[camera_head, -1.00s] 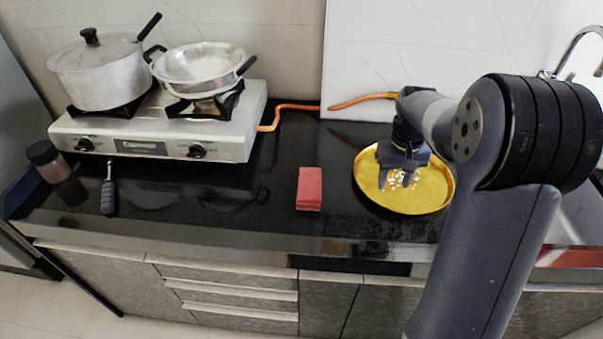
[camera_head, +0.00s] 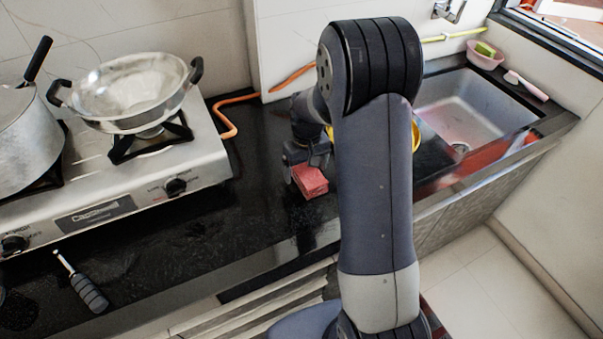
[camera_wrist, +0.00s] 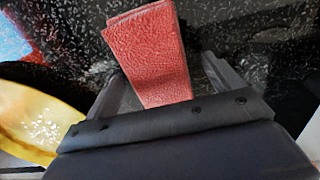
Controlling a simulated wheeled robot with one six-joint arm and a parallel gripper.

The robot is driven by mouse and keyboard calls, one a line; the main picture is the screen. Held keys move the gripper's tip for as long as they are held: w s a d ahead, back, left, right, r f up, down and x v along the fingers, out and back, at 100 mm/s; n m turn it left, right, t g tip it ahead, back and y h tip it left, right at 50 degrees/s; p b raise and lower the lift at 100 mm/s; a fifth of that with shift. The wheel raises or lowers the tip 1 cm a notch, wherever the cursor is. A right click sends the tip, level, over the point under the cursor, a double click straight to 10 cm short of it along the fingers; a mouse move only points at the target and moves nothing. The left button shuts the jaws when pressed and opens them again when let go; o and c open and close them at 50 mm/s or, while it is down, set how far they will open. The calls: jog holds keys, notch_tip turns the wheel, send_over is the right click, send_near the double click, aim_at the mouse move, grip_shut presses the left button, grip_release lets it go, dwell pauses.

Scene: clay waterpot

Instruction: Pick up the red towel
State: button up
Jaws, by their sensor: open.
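The red towel (camera_head: 311,180) is a small folded block on the black counter, in the head view just left of my upright arm. In the wrist view the towel (camera_wrist: 150,52) fills the top middle, and its near end reaches in between the two fingers. My gripper (camera_head: 303,160) is right at the towel, with its jaws open. In the wrist view the gripper (camera_wrist: 165,80) has one finger on each side of the towel, apart from each other. Whether the fingers touch the towel cannot be told.
The gold plate (camera_wrist: 35,120) with white bits lies close beside the gripper and is mostly hidden behind my arm in the head view. A stove (camera_head: 130,195) with a pan (camera_head: 135,85) stands at left. A sink (camera_head: 470,110) is at right. A grey-handled tool (camera_head: 88,292) lies in front.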

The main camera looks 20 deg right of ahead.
aim_at(306, 170)
jog(key=shift+d+f, duration=0.2)
jog(key=shift+f, duration=0.2)
jog(key=shift+a, duration=0.1)
jog(key=shift+c, duration=0.2)
jog(key=c, duration=1)
notch_tip(306, 170, up, 10)
jog(key=shift+r, duration=0.1)
jog(key=shift+c, duration=0.2)
jog(key=o, duration=0.4)
jog(key=shift+c, duration=1.5)
